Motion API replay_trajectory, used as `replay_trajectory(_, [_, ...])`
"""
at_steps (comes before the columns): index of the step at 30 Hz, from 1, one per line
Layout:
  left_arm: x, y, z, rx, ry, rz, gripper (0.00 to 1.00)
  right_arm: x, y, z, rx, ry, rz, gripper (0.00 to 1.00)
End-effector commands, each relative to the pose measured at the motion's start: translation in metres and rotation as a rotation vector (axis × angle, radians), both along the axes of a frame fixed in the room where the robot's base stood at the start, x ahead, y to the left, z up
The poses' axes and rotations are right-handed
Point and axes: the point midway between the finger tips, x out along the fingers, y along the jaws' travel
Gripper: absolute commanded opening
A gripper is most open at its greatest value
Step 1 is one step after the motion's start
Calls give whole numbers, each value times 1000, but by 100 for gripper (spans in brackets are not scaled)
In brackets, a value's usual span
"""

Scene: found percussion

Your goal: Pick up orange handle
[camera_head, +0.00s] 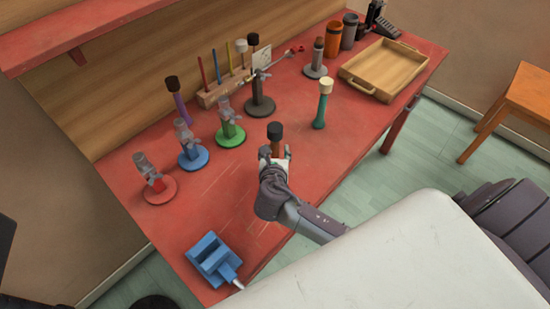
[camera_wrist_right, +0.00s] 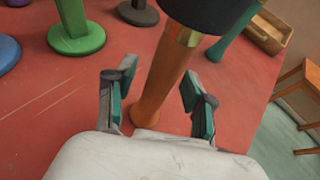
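The orange handle (camera_wrist_right: 160,85) stands upright on the red table, with a gold collar and a black head on top. In the head view the orange handle (camera_head: 275,146) shows just above my right gripper (camera_head: 274,156), which hides its lower part. In the right wrist view my right gripper (camera_wrist_right: 158,95) is open, with one finger on each side of the handle. Gaps show between the fingers and the handle. My left gripper is not in view.
A teal handle (camera_head: 321,110) with a cream head stands to the right. Green (camera_head: 230,135), blue (camera_head: 193,157) and red (camera_head: 159,188) stands are to the left. A blue vise (camera_head: 213,257) sits at the front edge. A wooden tray (camera_head: 414,70) is at the back right.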

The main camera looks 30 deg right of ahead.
Motion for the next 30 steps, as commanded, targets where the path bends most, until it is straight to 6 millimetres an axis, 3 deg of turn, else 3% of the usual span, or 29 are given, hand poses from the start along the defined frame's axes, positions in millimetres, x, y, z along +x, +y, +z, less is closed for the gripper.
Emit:
replay_trajectory(1, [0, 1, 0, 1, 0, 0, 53, 0, 0, 0, 0, 0, 0, 42])
replay_trajectory(9, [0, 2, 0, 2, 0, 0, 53, 0, 0, 0, 0, 0, 0, 0])
replay_trajectory(22, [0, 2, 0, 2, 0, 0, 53, 0, 0, 6, 0, -4, 0, 0])
replay_trajectory(30, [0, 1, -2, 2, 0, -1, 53, -1, -4, 46, -1, -7, -2, 0])
